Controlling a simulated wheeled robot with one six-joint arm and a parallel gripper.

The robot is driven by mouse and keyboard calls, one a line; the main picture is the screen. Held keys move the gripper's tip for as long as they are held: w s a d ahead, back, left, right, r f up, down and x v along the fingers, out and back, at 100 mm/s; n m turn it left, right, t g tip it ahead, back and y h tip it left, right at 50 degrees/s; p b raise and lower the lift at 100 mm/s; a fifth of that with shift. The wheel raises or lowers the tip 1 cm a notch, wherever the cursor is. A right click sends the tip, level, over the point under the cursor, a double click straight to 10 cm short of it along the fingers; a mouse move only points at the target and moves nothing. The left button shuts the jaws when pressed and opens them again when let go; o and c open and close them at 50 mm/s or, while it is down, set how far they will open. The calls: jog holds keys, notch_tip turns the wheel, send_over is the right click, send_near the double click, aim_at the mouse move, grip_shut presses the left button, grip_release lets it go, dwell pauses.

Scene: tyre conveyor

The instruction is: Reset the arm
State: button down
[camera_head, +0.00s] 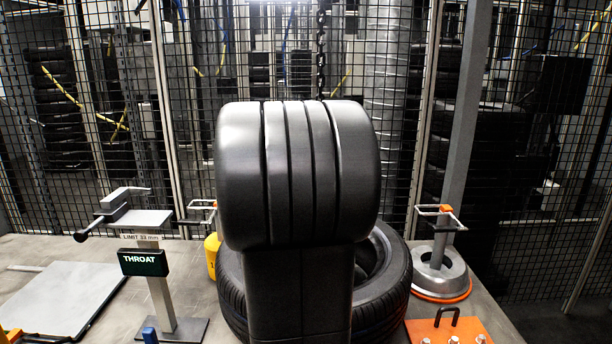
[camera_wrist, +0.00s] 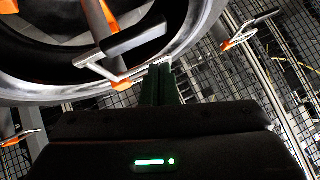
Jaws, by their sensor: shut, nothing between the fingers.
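My gripper (camera_wrist: 162,72) shows in the wrist view as two dark green fingers close together, with nothing between them. Its tips are near the lower edge of a large ring with a pale rim (camera_wrist: 205,38) and a dark inside; I cannot tell whether they touch. In the head view the gripper does not show. A broad, dark, grooved drum shape (camera_head: 298,172) on a dark upright fills the middle there and hides what is behind it. I cannot tell whether it is a tyre or part of my arm.
A tyre (camera_head: 385,285) lies on the table behind the upright. A stand with a THROAT sign (camera_head: 143,263) and a flat plate (camera_head: 60,298) are at left. A round-based post (camera_head: 440,272) and an orange plate (camera_head: 450,331) are at right. Mesh fence (camera_head: 400,150) closes the back.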

jog(key=shift+f+b, duration=0.6)
jog(key=shift+f, duration=0.75)
